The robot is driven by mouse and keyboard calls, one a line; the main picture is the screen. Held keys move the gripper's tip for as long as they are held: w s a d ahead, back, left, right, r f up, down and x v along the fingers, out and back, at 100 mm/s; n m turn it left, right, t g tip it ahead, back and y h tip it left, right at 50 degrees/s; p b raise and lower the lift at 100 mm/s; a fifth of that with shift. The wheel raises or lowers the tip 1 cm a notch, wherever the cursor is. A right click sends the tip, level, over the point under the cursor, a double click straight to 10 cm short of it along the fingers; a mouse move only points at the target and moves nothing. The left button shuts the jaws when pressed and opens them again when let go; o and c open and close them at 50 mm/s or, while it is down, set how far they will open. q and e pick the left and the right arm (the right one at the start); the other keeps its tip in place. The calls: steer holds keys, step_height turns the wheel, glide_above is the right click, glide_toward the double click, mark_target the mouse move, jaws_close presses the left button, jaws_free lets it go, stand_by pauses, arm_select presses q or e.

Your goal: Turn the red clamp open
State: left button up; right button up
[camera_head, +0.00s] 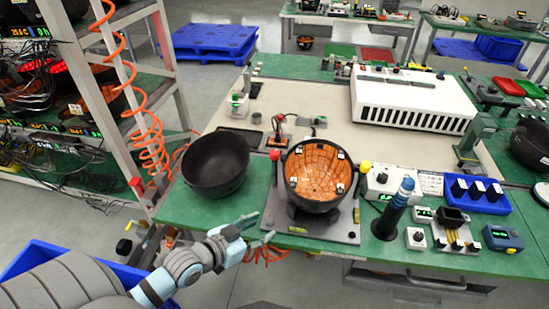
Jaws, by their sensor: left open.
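A small clamp-like fixture with a red upper handle (281,120) stands on the beige mat behind the bowls; I cannot tell for sure that it is the red clamp, or whether it is open. A round red knob (275,155) and a yellow-orange knob (365,167) sit at the sides of an orange-lined bowl (318,172) on a grey base plate (290,238). My left gripper (264,227) is open and empty at the table's front edge, in front of the black bowl and left of the base plate. It touches no clamp. My right gripper is out of view.
An empty black bowl (216,163) stands left of the base plate. A dark blue-topped cylinder (393,210), small devices and a blue tray (475,193) stand to the right. A rack (150,110) with an orange coiled hose (150,145) is at left. A white vented box (413,98) lies behind.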

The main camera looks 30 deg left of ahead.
mark_target(271, 158)
arm_select(q)
steer(key=w+a+r+n+t, duration=0.1)
steer(key=w+a+r+t, duration=0.4)
steer(key=a+r, duration=0.3)
steer(key=shift+y, duration=0.3)
steer(key=w+b, duration=0.2)
steer(key=w, duration=0.2)
steer(key=w+d+b, duration=0.1)
steer(key=w+b, duration=0.2)
steer(key=w, duration=0.2)
steer(key=w+b, duration=0.2)
steer(key=w, duration=0.2)
steer(key=shift+w+d+f+b, duration=0.15)
steer(key=shift+d+f+b, duration=0.05)
steer(key=shift+d+b, duration=0.15)
steer(key=shift+w+d+r, duration=0.1)
steer(key=shift+w+r, duration=0.05)
steer(key=shift+w, duration=0.25)
